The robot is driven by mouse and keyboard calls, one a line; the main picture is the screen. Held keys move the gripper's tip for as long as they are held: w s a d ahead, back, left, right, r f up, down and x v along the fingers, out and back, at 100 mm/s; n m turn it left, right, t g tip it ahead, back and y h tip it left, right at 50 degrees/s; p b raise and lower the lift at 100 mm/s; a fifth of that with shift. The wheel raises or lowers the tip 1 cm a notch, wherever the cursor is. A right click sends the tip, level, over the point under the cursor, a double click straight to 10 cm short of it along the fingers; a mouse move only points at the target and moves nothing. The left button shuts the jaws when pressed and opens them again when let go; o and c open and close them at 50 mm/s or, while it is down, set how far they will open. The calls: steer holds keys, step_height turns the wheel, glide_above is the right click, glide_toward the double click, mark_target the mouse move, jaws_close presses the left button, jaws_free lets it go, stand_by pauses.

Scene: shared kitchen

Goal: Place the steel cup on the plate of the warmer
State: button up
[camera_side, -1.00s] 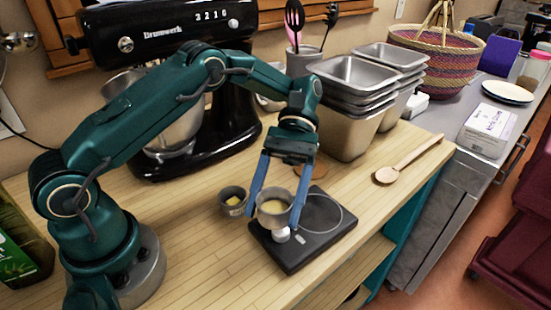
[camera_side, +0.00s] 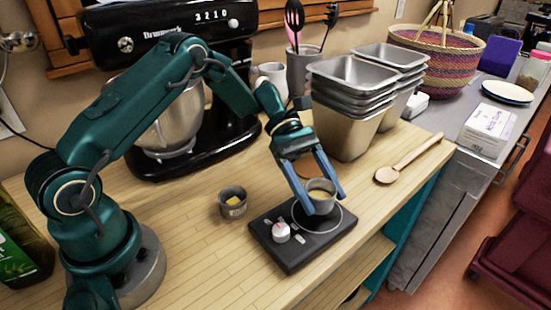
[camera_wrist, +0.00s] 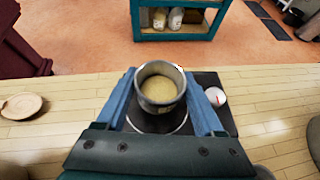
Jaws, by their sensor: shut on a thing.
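My gripper (camera_side: 324,195) is shut on the steel cup (camera_side: 321,188), with one blue finger on each side. The cup is upright and holds something pale yellow; it also shows in the wrist view (camera_wrist: 160,92). The warmer (camera_side: 290,258) is a flat black slab with a white knob (camera_side: 281,232) at its left end. The cup is over its ringed round plate (camera_side: 330,223), which the cup and fingers partly hide. I cannot tell whether the cup's base touches the plate.
A small grey cup (camera_side: 233,207) with yellow contents stands left of the warmer. A wooden spoon (camera_side: 408,161) lies to the right. Stacked steel pans (camera_side: 350,130) and a black mixer (camera_side: 190,155) stand behind. The counter's front edge is close to the warmer.

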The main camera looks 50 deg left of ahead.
steer(key=shift+f, duration=1.1)
steer(key=o, duration=1.5)
steer(key=shift+f, duration=0.1)
steer(key=shift+c, duration=0.2)
